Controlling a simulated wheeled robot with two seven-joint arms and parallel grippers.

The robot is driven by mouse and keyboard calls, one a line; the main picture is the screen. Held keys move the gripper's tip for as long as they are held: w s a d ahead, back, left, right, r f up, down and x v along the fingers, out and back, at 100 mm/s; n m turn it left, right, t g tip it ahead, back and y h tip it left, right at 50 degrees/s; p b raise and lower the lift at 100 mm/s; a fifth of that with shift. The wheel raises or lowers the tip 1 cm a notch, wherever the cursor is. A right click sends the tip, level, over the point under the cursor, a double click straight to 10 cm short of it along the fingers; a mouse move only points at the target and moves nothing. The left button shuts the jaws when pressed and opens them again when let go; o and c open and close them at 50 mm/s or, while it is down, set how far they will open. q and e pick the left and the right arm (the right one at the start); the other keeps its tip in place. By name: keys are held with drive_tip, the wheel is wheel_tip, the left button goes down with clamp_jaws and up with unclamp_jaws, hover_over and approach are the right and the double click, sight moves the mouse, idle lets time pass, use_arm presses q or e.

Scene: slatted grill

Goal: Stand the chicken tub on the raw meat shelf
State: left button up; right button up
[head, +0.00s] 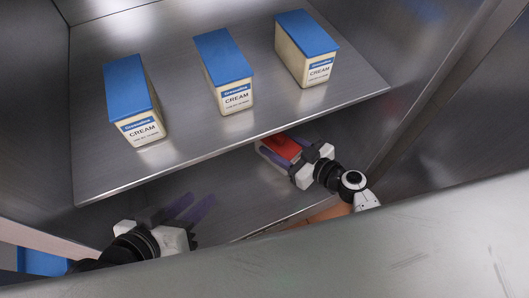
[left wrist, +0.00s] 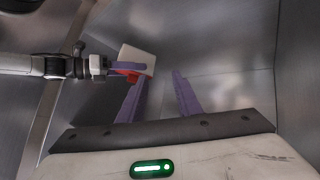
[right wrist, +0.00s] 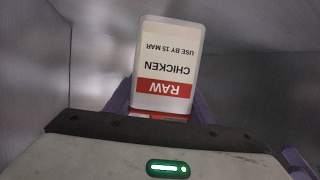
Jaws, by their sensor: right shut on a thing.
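The chicken tub is white with a red lid (head: 283,146); in the right wrist view its label (right wrist: 165,70) reads "RAW CHICKEN, USE BY 15 MAR", upside down. My right gripper (head: 281,151) is shut on the tub, just below the front edge of the upper shelf (head: 300,112), which hides part of it. The tub (left wrist: 138,57) also shows in the left wrist view, held by my right gripper. My left gripper (head: 196,205) is open and empty, lower and to the left under the upper shelf. A lower surface (head: 235,215) shows beneath; no raw meat label is visible.
Three cream tubs with blue lids, left (head: 131,95), middle (head: 222,70) and right (head: 305,48), stand on the upper shelf. Metal walls close both sides. A grey metal edge (head: 420,240) crosses the foreground. A blue thing (head: 40,262) shows at the lower left.

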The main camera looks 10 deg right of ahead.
wheel_tip(320, 180, down, 2)
drive_tip(key=shift+w+b, duration=0.1)
drive_tip(key=shift+b, duration=0.2)
wheel_tip(320, 180, down, 3)
drive_tip(key=shift+f+b, duration=0.1)
drive_tip(key=shift+b, duration=0.75)
drive_tip(key=shift+f, duration=0.25)
use_arm(q)
drive_tip(key=r, duration=0.1)
drive_tip(key=d+r+t+h, duration=0.1)
drive_tip(key=shift+w+d+r+h, duration=0.15)
drive_tip(key=shift+d+r+h, duration=0.15)
use_arm(e)
drive_tip(key=shift+w+f, duration=0.1)
drive_tip(key=shift+f, duration=0.05)
drive_tip(key=o, duration=1.6)
drive_tip(key=shift+f, duration=0.1)
drive_tip(key=shift+c, duration=0.2)
